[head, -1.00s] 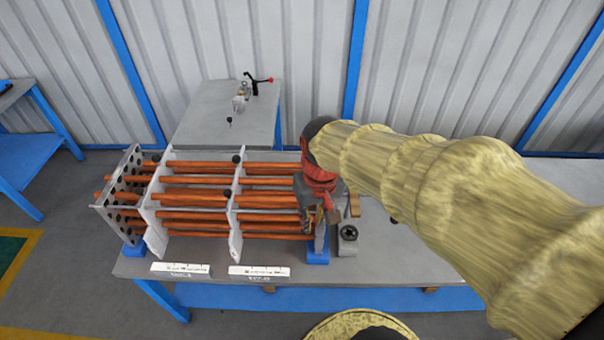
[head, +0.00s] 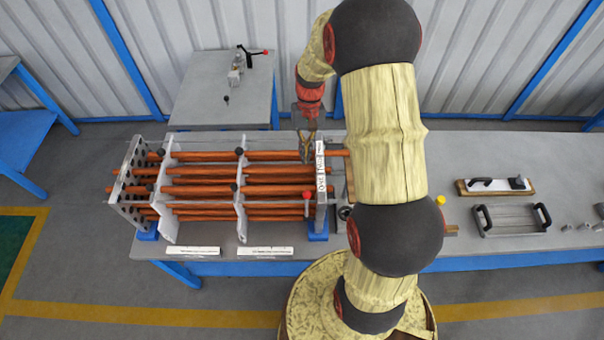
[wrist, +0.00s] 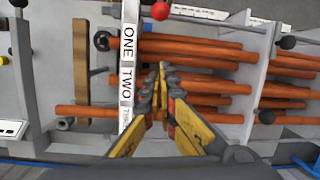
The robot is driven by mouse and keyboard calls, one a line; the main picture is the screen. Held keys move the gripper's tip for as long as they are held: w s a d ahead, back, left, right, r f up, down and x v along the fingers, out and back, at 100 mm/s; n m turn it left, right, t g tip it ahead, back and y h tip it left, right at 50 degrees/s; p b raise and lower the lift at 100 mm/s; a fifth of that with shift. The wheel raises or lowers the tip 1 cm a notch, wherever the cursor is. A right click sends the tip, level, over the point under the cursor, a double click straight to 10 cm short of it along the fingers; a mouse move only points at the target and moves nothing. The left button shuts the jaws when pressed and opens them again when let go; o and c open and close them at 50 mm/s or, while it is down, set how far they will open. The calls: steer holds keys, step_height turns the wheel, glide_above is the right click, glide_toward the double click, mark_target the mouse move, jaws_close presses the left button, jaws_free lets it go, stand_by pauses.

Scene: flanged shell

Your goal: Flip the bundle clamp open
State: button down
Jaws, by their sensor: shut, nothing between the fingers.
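The bundle of copper-coloured tubes (head: 200,190) lies across pale upright plates on the table. A red-knobbed lever (head: 307,196) stands by the front of the right end plate, which carries labels reading ONE, TWO and a partly hidden third word; I take this lever for the bundle clamp. Its red knob (wrist: 160,11) also shows at the top of the wrist view. My gripper (head: 306,158) is shut and empty, above the back part of the bundle just left of the end plate. In the wrist view my fingertips (wrist: 163,68) point at the tubes, apart from the red knob.
A back table (head: 210,105) carries another clamp (head: 238,68) with a red-tipped handle. Black knobs (head: 239,152) sit on the bundle's plates. A handled tray (head: 513,221) and a wooden board (head: 494,187) are at the right. The table between bundle and tray is partly hidden by my arm.

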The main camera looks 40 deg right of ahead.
mark_target(307, 205)
steer(key=shift+a+r, duration=0.1)
steer(key=shift+r, duration=0.1)
steer(key=shift+f, duration=0.1)
steer(key=p+x, duration=0.1)
steer(key=x, duration=0.8)
steer(key=shift+s+a+f, duration=0.1)
steer(key=shift+f, duration=0.15)
steer(key=shift+s+a+r+p, duration=0.35)
steer(key=shift+s+r, duration=0.1)
steer(key=shift+s, duration=0.3)
steer(key=shift+s+a+r+p, duration=0.3)
steer(key=shift+s+r, duration=0.2)
steer(key=shift+s, duration=0.25)
